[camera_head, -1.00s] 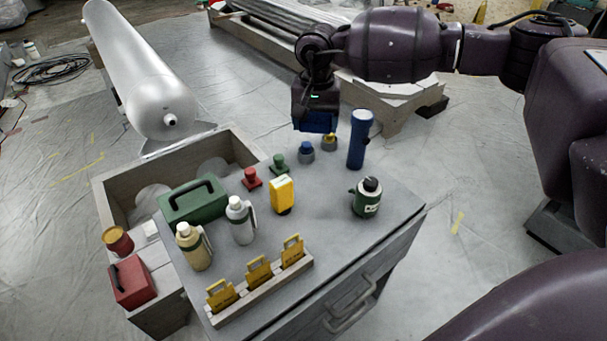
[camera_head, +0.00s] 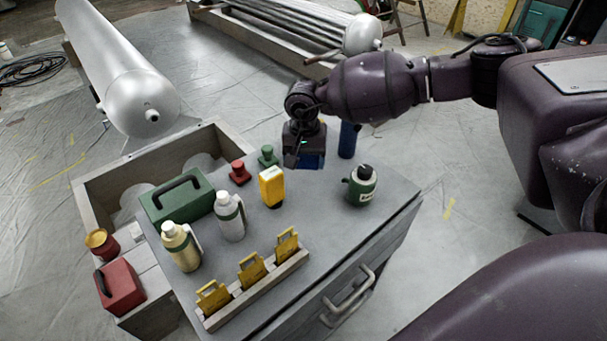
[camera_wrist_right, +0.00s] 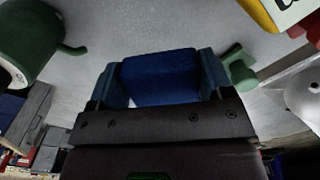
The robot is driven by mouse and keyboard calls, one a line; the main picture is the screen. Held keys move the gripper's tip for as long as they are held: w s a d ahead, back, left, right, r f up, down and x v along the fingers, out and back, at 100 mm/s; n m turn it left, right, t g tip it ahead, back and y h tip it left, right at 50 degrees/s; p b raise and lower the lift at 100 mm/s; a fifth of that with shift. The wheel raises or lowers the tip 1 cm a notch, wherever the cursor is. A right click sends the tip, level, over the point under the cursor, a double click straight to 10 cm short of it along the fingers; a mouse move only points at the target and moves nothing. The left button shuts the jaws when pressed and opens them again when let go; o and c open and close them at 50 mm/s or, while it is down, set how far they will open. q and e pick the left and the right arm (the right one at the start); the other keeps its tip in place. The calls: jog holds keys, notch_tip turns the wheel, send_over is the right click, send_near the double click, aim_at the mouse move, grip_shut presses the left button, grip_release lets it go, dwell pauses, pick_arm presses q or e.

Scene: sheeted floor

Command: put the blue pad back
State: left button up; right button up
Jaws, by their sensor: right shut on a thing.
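My right gripper (camera_head: 303,154) is over the far edge of the grey cabinet top (camera_head: 330,225). It is shut on the blue pad (camera_wrist_right: 160,78), a dark blue block held between the two fingers in the right wrist view. In the head view only a blue patch of the pad (camera_head: 312,162) shows under the gripper. I cannot tell whether the pad touches the top. The small blue-topped and yellow-topped pieces seen earlier are hidden by the gripper. My left gripper is not in view.
A blue torch (camera_head: 348,140) stands right of the gripper, close to it. A green stamp (camera_head: 268,156) and red stamp (camera_head: 239,172) stand left. A yellow device (camera_head: 272,187), a green canister (camera_head: 361,186) and two flasks are nearer. The cabinet's middle front is clear.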

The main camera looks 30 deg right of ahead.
aim_at(304, 182)
notch_tip(304, 182, down, 6)
jog(key=shift+r+b, duration=0.15)
jog(key=shift+b, duration=0.4)
jog(key=shift+r, duration=0.1)
jog(key=o, duration=1.1)
notch_tip(304, 182, up, 12)
jog(key=shift+s+r+p, duration=0.1)
jog(key=shift+p, duration=1.05)
